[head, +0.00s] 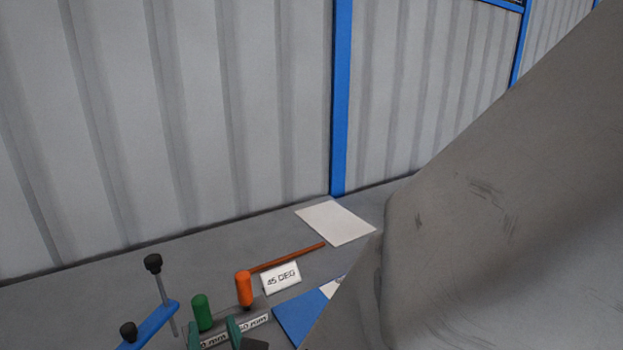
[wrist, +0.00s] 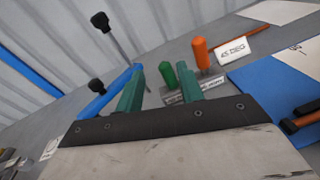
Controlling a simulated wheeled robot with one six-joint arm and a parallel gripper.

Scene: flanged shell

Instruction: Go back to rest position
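My gripper (wrist: 159,70) shows in the wrist view with two dark green fingers standing apart on a dark bar. It is open, and nothing sits between the fingers. Behind the fingers are a green-handled peg (wrist: 168,75) and an orange-handled peg (wrist: 202,54) with small size labels. In the head view the fingers show low at the bottom edge, in front of the green peg (head: 202,312) and beside the orange peg (head: 244,289). I cannot tell the exact distance between fingers and pegs.
A blue clamp-like bar (head: 150,325) with black knobs stands left of the pegs. A "45 DEG" card (head: 281,279), a brown rod (head: 287,258), a white sheet (head: 336,223) and a blue mat (head: 300,315) lie on the grey bench. A ribbed wall (head: 180,110) closes the back.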

